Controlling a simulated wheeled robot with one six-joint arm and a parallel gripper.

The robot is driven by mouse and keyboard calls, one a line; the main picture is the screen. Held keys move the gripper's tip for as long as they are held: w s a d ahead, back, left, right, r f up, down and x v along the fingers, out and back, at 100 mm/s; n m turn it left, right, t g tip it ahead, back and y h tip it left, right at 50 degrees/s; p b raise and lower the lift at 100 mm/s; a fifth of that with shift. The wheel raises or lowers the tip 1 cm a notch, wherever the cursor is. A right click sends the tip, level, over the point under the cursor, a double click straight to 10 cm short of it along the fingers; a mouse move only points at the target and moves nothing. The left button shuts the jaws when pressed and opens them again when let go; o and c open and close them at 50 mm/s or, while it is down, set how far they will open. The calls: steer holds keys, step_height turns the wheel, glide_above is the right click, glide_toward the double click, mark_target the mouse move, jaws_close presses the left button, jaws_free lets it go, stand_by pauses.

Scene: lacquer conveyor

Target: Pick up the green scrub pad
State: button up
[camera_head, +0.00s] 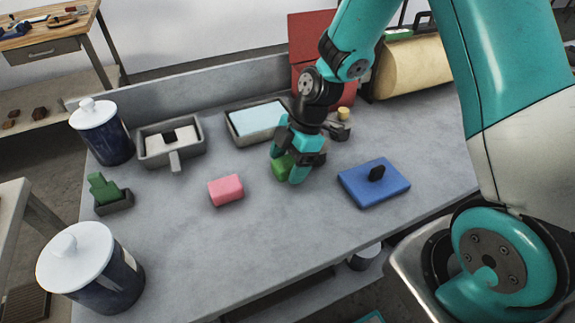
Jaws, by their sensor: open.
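The green scrub pad (281,169) lies on the grey table, right of the pink sponge. My gripper (287,165) is lowered right at the pad, with its teal fingers open around or just beside it. The fingers and wrist hide part of the pad. I cannot tell whether the fingers touch it.
A pink sponge (226,190) lies to the left and a blue block with a black knob (360,187) to the right. Behind are a tray with light blue content (230,125) and a grey pan (151,156). Two lidded jars (106,145) (117,282) stand left. The front middle is clear.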

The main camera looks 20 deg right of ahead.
mark_target(288, 161)
steer(key=c, duration=1)
steer(key=shift+r, duration=0.1)
step_height(288, 161, up, 20)
steer(key=shift+f+p, duration=0.1)
steer(key=shift+p, duration=0.4)
